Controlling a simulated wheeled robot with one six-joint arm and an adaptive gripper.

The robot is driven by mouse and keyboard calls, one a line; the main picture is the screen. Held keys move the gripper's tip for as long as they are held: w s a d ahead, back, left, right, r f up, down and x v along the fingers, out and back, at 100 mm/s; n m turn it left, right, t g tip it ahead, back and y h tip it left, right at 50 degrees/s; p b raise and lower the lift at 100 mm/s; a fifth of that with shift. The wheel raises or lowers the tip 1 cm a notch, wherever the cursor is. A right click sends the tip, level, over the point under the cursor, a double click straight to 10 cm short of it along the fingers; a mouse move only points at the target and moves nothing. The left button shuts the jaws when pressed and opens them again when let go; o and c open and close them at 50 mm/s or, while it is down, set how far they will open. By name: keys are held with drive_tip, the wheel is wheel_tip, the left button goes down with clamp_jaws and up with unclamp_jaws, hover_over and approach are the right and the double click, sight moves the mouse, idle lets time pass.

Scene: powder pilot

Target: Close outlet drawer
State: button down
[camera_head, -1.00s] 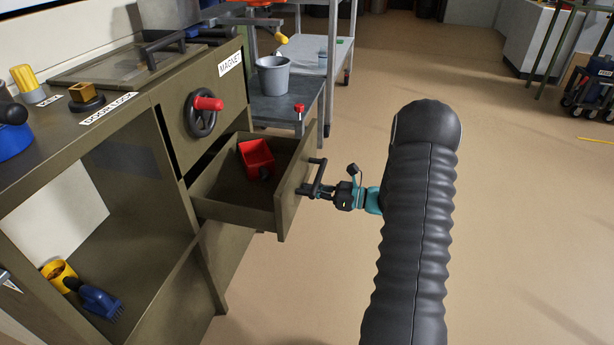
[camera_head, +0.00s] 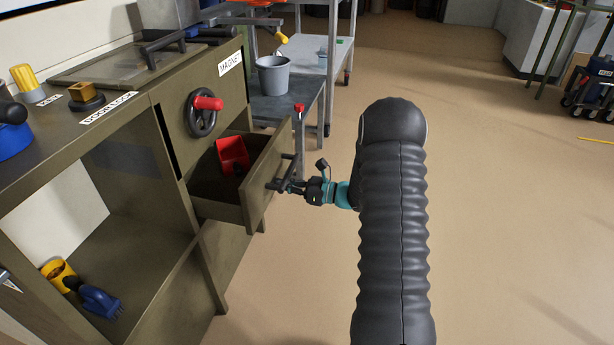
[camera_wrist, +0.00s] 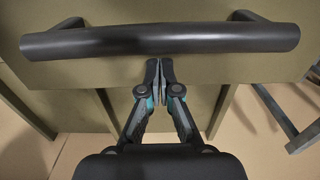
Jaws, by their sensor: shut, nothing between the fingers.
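The outlet drawer (camera_head: 258,188) is an olive drawer, partly open, below the red-handled wheel. A red scoop-like bin (camera_head: 232,156) lies inside it. Its dark bar handle (camera_head: 284,172) is on the front; in the wrist view the handle (camera_wrist: 160,40) spans the top. My gripper (camera_head: 290,187) is at the drawer front by the handle. In the wrist view my gripper (camera_wrist: 160,68) is shut and empty, its fingertips just under the handle bar, close to the drawer front. I cannot tell whether the tips touch it.
The olive cabinet (camera_head: 150,215) has an open compartment with a yellow cup (camera_head: 58,272) and a blue brush (camera_head: 100,301). A grey cart (camera_head: 285,112) with a bucket (camera_head: 273,75) stands behind the drawer. The floor to the right (camera_head: 510,220) is clear.

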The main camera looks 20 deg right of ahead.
sight(241, 181)
drive_tip(key=shift+b+x, duration=0.5)
drive_tip(key=shift+x, duration=4.75)
drive_tip(key=shift+w+a, duration=0.1)
drive_tip(key=shift+x, duration=1.3)
drive_tip(key=v, duration=0.9)
drive_tip(key=shift+b, duration=0.35)
